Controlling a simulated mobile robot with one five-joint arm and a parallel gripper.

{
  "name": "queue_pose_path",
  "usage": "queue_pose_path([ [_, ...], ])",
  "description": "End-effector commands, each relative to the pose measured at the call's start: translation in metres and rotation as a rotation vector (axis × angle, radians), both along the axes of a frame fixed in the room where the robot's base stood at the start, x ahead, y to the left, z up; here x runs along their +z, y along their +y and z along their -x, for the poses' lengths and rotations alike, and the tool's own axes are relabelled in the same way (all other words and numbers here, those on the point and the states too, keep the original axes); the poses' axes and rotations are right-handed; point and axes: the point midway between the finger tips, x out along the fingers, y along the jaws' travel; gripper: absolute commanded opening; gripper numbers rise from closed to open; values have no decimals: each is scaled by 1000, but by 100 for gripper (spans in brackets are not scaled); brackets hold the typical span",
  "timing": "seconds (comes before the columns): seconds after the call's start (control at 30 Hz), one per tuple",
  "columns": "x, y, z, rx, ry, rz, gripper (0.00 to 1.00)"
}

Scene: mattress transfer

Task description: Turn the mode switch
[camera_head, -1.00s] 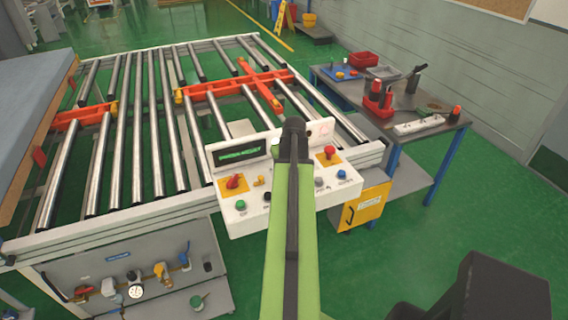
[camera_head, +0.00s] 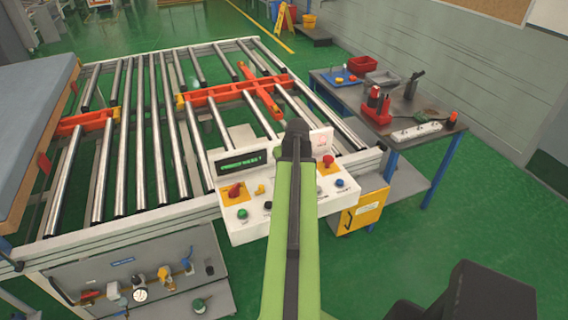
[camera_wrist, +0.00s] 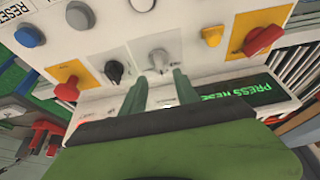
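The white control panel (camera_head: 240,224) stands at the front right corner of the roller table. In the wrist view, a silver knob (camera_wrist: 159,60) and a black knob (camera_wrist: 114,72) sit side by side on it. I cannot read which one is the mode switch. My gripper (camera_wrist: 161,77) has its two green fingers apart, with nothing between them. The fingertips point at the silver knob, just short of it or beside it; contact is unclear. In the head view my arm covers the panel's middle and hides the fingers and both knobs.
Close by on the panel are a yellow knob (camera_wrist: 212,35), a red-handled switch (camera_wrist: 262,40), a red button (camera_wrist: 67,90), a blue button (camera_wrist: 29,36) and a lit green display (camera_wrist: 240,92). A side table (camera_head: 440,146) with tools stands to the right.

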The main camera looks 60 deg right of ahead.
Motion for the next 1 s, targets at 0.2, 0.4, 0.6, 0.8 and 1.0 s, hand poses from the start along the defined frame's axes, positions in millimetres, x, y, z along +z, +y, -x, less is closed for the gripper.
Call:
queue_pose_path([
  [0.2, 63, 14, 18, -1, 0, 0, 36],
  [0.4, 100, 23, 32, -1, 0, 0, 36],
  [0.6, 106, 26, 36, 0, 0, 0, 36],
  [0.8, 104, 26, 36, 0, 0, 0, 36],
  [1.0, 104, 26, 36, 0, 0, 0, 36],
])
